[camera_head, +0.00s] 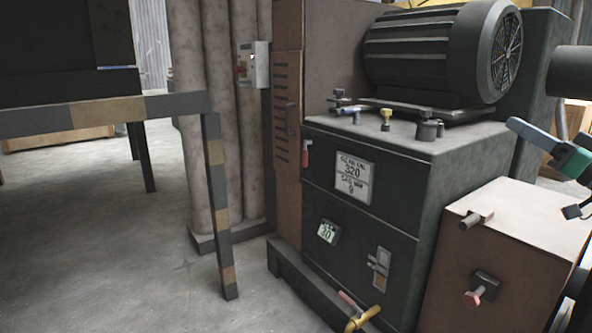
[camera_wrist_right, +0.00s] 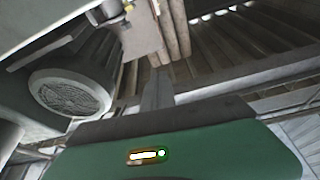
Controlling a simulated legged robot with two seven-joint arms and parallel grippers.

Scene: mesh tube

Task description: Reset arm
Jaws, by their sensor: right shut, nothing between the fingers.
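My right gripper (camera_head: 514,125) shows at the right edge of the head view, with a grey-blue finger part pointing up and left and a green body behind it. It is shut and empty, held in the air to the right of the motor and above the brown box. In the right wrist view its green housing (camera_wrist_right: 200,150) with a small lit indicator fills the bottom, and a grey finger part (camera_wrist_right: 157,90) sticks up from it. My left gripper is not in view.
A dark machine cabinet (camera_head: 405,180) carries a large black motor (camera_head: 425,55), also in the wrist view (camera_wrist_right: 75,90). A brown box (camera_head: 500,255) stands beside it. A grey table frame (camera_head: 110,112) and pipes (camera_head: 240,140) are at left.

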